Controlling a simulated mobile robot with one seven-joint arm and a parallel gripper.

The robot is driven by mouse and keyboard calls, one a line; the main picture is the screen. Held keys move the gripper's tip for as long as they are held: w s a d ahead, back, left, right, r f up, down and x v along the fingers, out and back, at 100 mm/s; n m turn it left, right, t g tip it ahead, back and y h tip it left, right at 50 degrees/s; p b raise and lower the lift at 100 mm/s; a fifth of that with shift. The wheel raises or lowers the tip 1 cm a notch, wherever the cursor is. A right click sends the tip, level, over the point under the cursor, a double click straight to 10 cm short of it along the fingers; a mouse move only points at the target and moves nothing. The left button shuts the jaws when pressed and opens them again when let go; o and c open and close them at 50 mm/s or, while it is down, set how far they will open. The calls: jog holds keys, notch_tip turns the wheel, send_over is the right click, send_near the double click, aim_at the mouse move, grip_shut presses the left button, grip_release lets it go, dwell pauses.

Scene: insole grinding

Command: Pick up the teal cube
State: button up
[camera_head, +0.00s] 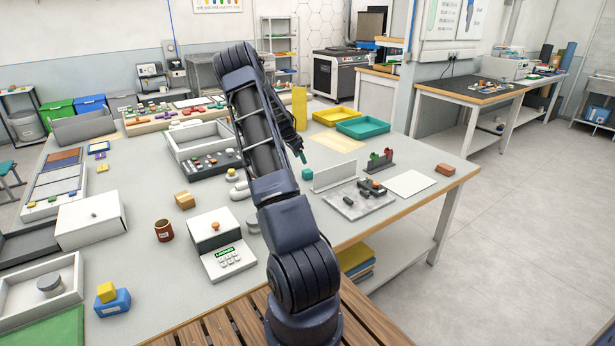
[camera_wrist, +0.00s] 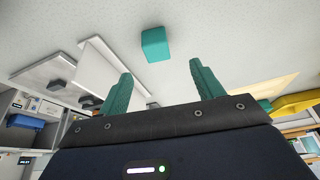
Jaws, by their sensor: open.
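The teal cube (camera_head: 307,174) sits on the grey table, just left of a low white upright panel (camera_head: 334,174). In the wrist view the teal cube (camera_wrist: 156,44) shows beyond the fingertips, between the two finger lines, and apart from both. My gripper (camera_wrist: 160,78) is open and empty, with teal fingers spread wide. In the head view my gripper (camera_head: 302,155) hangs above the table, a little above the cube in the picture. The far finger is partly hidden there by the arm.
The white panel (camera_wrist: 108,66) stands close to the cube. Right of it are a grey plate with dark parts (camera_head: 360,198), a holder with red and green pieces (camera_head: 379,162) and a white sheet (camera_head: 411,183). Yellow (camera_head: 333,116) and teal (camera_head: 362,128) trays lie behind.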

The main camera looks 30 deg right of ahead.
aim_at(308, 170)
jog(key=x, duration=0.6)
jog(key=shift+s+d+x, duration=0.1)
jog(key=shift+s+x, duration=0.1)
jog(key=shift+x, duration=1.1)
jog(key=shift+s+d+x, duration=0.1)
jog(key=shift+s+x, duration=0.05)
jog(key=shift+x, duration=1.1)
jog(key=shift+r, duration=0.15)
jog(key=shift+c, duration=0.3)
jog(key=c, duration=1)
